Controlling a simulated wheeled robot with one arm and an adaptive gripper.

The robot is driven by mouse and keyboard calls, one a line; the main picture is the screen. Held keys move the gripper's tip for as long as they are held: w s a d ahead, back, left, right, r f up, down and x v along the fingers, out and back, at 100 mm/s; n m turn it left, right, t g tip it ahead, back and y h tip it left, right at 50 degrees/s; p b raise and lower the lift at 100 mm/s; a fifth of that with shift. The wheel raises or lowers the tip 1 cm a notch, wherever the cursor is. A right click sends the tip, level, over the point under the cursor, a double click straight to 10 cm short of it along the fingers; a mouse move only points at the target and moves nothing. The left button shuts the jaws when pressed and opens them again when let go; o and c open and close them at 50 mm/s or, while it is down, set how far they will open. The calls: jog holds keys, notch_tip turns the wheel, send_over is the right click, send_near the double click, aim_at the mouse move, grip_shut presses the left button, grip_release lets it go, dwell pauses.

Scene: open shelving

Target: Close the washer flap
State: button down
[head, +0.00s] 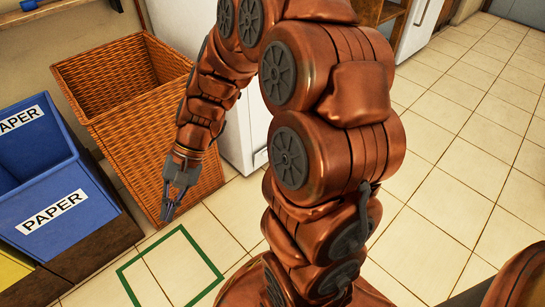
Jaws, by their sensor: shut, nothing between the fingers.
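My gripper (168,212) hangs at the end of my copper-coloured arm, fingers pointing down and shut, with nothing held. In the picture it is in front of the wicker basket's lower right side; I cannot tell whether they touch. A white appliance (246,128) stands behind my arm, right of the basket, and may be the washer. My arm covers much of its front. No washer flap can be made out in this view.
A tall open wicker basket (142,150) stands left of the white appliance. Blue bins (62,205) labelled PAPER stand at the left. A green square outline (186,232) marks the tiled floor (440,215). Another white appliance (418,30) stands at the top right.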

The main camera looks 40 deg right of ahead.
jog(key=w+d+f+m+t+y, duration=0.1)
jog(key=w+d+f+m+t, duration=0.4)
jog(key=w+d, duration=0.4)
jog(key=w+d+f+m+t+y, duration=0.1)
jog(key=w+d+f+m+t, duration=0.25)
jog(key=w+d+m, duration=0.55)
jog(key=w+d+f+m+t+h, duration=0.1)
jog(key=d+f+m+t+h, duration=0.15)
jog(key=d+f+m, duration=0.5)
jog(key=d+f+m+t+h, duration=0.2)
jog(key=d+f+h, duration=0.2)
jog(key=d+f, duration=0.75)
jog(key=s+d+f+m+h, duration=0.25)
jog(key=s+d+f, duration=0.2)
jog(key=d, duration=0.35)
jog(key=s+d+f+m+h, duration=0.1)
jog(key=s+d+f+m, duration=0.3)
jog(key=d, duration=0.3)
jog(key=r+b+x, duration=0.1)
jog(key=b+x, duration=0.4)
jog(key=x, duration=0.7)
jog(key=shift+w+d+n+g+b, duration=0.2)
jog(key=shift+d+n+g+b, duration=0.1)
jog(key=shift+g+b, duration=0.1)
